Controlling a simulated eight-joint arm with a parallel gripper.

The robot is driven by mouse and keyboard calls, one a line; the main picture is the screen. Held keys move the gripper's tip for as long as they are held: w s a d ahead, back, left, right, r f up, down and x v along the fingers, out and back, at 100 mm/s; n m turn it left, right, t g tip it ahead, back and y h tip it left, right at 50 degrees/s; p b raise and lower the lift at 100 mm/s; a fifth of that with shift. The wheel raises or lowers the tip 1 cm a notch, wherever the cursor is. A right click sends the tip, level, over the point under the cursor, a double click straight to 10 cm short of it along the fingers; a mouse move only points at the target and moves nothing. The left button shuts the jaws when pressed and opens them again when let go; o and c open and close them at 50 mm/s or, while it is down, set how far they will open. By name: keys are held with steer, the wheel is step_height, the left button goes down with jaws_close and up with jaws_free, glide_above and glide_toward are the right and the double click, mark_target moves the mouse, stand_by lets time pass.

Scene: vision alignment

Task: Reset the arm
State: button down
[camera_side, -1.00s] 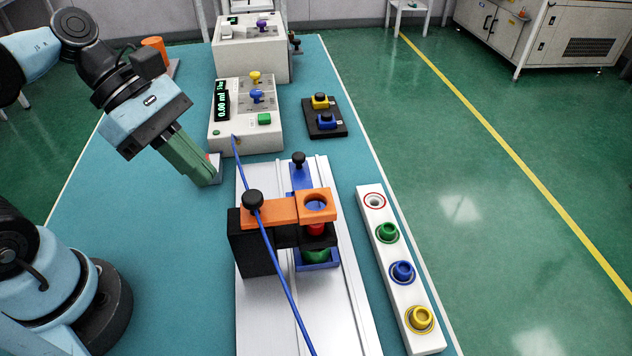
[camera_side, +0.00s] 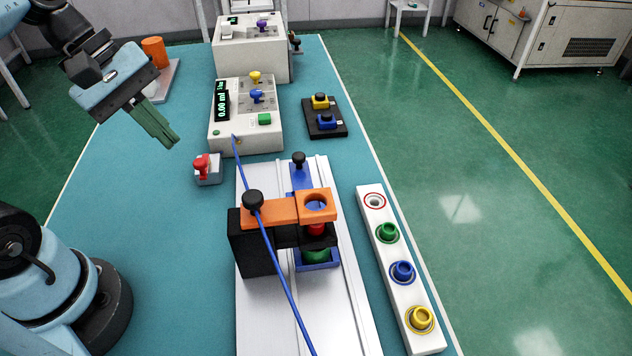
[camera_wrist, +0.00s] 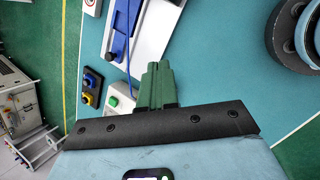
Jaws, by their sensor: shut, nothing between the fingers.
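My gripper (camera_side: 170,139) is at the upper left in the side view, in the air above the teal table (camera_side: 150,230). Its green fingers are shut together with nothing between them.
A fixture with an orange arm (camera_side: 272,211) stands on a metal rail plate, crossed by a blue cable. A white box with a display (camera_side: 240,138) is behind it. A white strip with coloured rings (camera_side: 413,316) lies at right. An orange cylinder (camera_side: 154,52) stands at the back left.

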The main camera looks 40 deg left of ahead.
steer(key=w+a+f+m+t+y, duration=0.1)
steer(key=w+f+m+t+y, duration=0.3)
steer(key=m, duration=1.1)
steer(key=shift+w+a+f+y, duration=0.35)
steer(key=shift+w+f, duration=0.2)
steer(key=shift+w, duration=0.65)
